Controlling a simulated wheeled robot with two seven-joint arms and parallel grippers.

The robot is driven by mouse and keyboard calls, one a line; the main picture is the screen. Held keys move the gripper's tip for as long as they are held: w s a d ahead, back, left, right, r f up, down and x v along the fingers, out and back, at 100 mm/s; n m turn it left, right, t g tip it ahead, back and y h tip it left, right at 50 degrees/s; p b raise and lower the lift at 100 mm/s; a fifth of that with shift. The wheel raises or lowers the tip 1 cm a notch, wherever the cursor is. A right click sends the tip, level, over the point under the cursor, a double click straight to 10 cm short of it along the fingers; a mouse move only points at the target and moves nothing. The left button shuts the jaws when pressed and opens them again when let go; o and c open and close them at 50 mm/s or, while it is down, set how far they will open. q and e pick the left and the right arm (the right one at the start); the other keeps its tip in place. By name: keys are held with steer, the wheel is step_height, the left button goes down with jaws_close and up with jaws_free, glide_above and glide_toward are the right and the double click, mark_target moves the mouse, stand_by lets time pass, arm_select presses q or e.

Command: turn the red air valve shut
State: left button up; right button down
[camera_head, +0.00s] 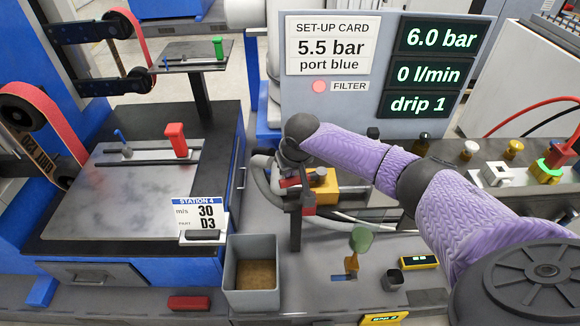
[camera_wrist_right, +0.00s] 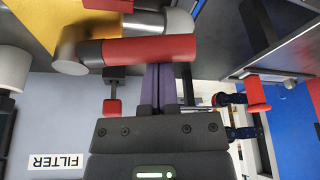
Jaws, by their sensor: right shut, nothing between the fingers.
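The red air valve handle (camera_wrist_right: 150,49) is a red cylinder with a dark collar and grey metal end. It lies crosswise just beyond my right fingers in the wrist view. My right gripper (camera_wrist_right: 159,85) is shut and empty, its purple fingers side by side. The handle overlaps the fingertips, and I cannot tell whether they touch. In the head view my purple-sleeved right arm reaches in from the right, over a yellow block (camera_head: 325,187) among pipes. A small red part (camera_head: 289,182) shows below the wrist, mostly hidden. My left gripper is not in view.
A grey bin (camera_head: 277,300) stands in front. The Station 4 bench (camera_head: 85,218) is at left.

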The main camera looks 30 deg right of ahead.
steer(key=shift+s+a+r+n+p, duration=0.15)
steer(key=shift+s+n+p, duration=0.15)
steer(key=shift+n+p, duration=0.3)
steer(key=shift+s+a+n+y+p, duration=0.15)
steer(key=shift+s+n+y+p, duration=0.4)
steer(key=shift+n+p, duration=0.5)
steer(key=shift+s+n+y+p, duration=0.45)
steer(key=shift+s+n+p, duration=0.5)
steer(key=shift+n, duration=0.2)
steer(key=shift+s+n+y, duration=0.3)
steer(key=shift+s+n, duration=0.2)
steer(key=shift+n, duration=0.4)
steer(key=s+n, duration=0.1)
steer(key=s+n+g+y, duration=0.1)
steer(key=n, duration=0.1)
steer(key=shift+d+f, duration=0.2)
steer(key=shift+d, duration=0.15)
steer(key=shift+s+d+n+g, duration=0.35)
steer(key=shift+s+n, duration=0.2)
steer(key=shift+n, duration=0.65)
steer(key=shift+s+d, duration=0.2)
steer(key=shift+s, duration=0.1)
steer(key=shift+d, duration=0.1)
